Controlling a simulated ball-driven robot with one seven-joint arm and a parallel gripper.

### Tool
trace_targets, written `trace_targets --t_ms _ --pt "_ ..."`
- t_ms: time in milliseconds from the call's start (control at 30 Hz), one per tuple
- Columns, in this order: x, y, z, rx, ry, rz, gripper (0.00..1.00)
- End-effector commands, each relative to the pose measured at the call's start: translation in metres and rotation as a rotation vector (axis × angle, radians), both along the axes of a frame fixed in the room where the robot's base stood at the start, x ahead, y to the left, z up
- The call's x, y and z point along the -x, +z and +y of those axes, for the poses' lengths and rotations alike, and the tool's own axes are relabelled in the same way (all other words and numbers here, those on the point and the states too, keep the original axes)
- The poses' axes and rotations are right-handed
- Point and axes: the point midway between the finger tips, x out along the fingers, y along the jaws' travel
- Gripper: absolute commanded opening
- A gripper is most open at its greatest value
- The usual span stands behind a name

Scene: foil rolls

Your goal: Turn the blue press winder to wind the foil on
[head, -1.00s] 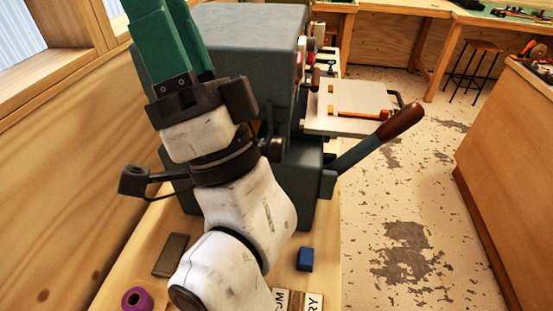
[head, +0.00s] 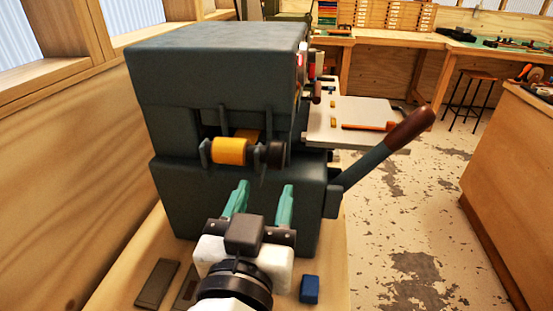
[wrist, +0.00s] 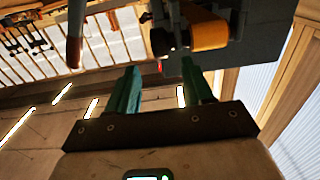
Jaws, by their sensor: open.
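The blue press (head: 215,75) is a dark blue-grey machine in the middle of the head view. A gold foil roll (head: 229,151) sits across its front, with a black round winder knob (head: 273,154) at its right end. In the wrist view the gold foil roll (wrist: 210,36) and the dark winder knob (wrist: 162,41) show near the top. My gripper (head: 264,187) is open and empty, its green fingers apart and pointing toward the press. In the head view its tips appear just below the knob; it also shows in the wrist view (wrist: 160,67). I see no contact.
A lever with a brown grip (head: 410,126) juts out right of the press. Beside it is a pale plate (head: 352,112) with an orange-handled tool. A small blue block (head: 310,289) and a dark flat block (head: 157,283) lie on the wooden bench. A wooden wall is at left.

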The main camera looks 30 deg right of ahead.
Motion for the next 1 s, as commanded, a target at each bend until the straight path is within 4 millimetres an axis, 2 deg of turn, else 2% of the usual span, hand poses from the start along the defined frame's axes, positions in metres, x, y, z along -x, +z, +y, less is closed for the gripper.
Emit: trace_targets --t_ms 167,400,600,800,1000 --pt "-0.016 0.002 -0.013 0.0 -0.006 0.001 0.51" --pt "-0.052 0.003 -0.039 0.0 -0.005 0.001 0.51" --pt "-0.075 0.002 -0.055 -0.001 -0.003 0.001 0.51" --pt "-0.085 0.001 -0.062 -0.001 0.0 0.001 0.51" --pt "-0.086 0.0 -0.063 0.0 0.0 0.0 0.51"
